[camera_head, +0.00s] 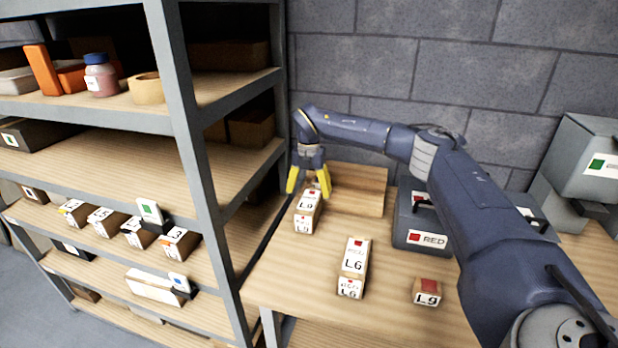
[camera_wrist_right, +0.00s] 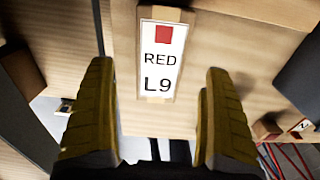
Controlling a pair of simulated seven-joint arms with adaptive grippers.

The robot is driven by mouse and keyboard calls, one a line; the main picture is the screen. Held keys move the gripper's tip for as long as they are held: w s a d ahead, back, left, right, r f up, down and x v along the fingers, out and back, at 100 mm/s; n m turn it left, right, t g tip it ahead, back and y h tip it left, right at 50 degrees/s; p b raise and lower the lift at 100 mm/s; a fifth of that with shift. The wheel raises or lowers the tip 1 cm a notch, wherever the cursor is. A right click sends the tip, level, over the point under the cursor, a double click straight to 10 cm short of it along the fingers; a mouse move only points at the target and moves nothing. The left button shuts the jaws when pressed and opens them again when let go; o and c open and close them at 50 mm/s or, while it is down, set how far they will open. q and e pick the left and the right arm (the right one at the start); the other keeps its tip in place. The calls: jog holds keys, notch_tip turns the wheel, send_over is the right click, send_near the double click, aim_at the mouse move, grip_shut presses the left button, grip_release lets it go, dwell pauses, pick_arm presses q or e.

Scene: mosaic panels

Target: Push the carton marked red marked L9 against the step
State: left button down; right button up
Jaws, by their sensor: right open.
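A tan carton (camera_head: 306,212) with a white label reading L9 stands near the table's left edge. In the right wrist view its label reads RED L9 under a red square (camera_wrist_right: 158,62). My right gripper (camera_head: 308,190) is above its far end, its yellow fingers spread and pointing down. In the right wrist view the open fingers (camera_wrist_right: 158,110) lie either side of the label's near end; contact cannot be told. A raised wooden block, seemingly the step (camera_head: 358,192), is right of and behind the carton. My left gripper is not in view.
An L6 carton (camera_head: 354,262) and a small L9 carton (camera_head: 427,293) with a red patch stand in front. A dark case marked RED (camera_head: 418,238) is right of the step. A loaded shelf rack (camera_head: 195,150) borders the left side.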

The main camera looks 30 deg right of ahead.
aim_at(309, 200)
jog(key=shift+f, duration=3.15)
jog(key=c, duration=1.7)
